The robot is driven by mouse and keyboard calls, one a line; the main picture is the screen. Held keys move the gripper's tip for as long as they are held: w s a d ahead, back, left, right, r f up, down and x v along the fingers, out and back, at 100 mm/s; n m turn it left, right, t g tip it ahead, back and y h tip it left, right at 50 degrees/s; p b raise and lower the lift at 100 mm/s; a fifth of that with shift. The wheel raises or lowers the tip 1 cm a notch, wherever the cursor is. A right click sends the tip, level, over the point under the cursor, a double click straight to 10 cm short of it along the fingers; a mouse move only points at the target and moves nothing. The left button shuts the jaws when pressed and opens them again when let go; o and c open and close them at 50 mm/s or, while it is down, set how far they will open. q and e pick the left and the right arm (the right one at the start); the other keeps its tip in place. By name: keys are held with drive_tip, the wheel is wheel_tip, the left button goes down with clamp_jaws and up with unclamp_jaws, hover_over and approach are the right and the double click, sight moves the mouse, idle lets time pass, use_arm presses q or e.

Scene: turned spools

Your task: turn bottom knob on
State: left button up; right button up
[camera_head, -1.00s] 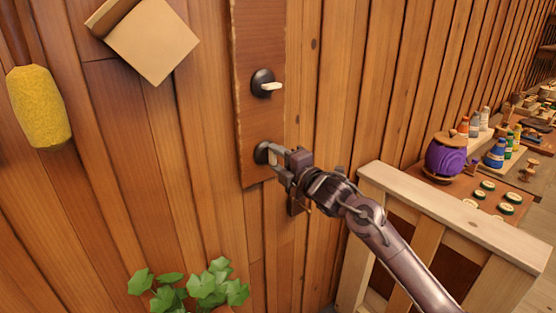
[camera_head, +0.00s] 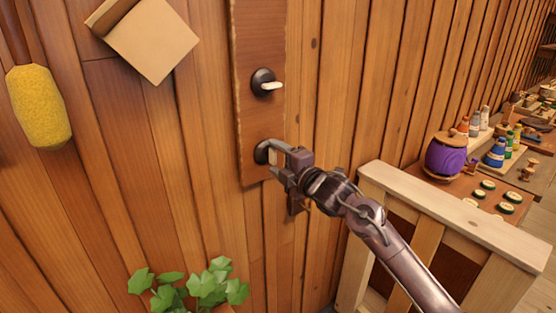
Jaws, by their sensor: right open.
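The bottom knob (camera_head: 262,152) is a round black base low on a dark wooden board (camera_head: 255,115) on the plank wall. Its lever is mostly hidden by my right gripper. My right gripper (camera_head: 275,152) is at the bottom knob, with its fingers open around or beside the lever; I cannot tell if they touch it. The top knob (camera_head: 265,83) is a black round base with a pale lever pointing right, above the bottom one and clear of my gripper. My left gripper is not in view.
A wooden rail frame (camera_head: 455,225) stands right of my right arm. Behind it is a bench with a purple spool (camera_head: 446,156) and paint bottles (camera_head: 495,153). A plant (camera_head: 190,290) is below. A yellow roll (camera_head: 38,107) and cardboard piece (camera_head: 152,40) are at upper left.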

drive_tip(key=b+v, duration=0.2)
drive_tip(key=v, duration=0.5)
drive_tip(key=shift+s+d, duration=0.25)
drive_tip(key=shift+s, duration=0.05)
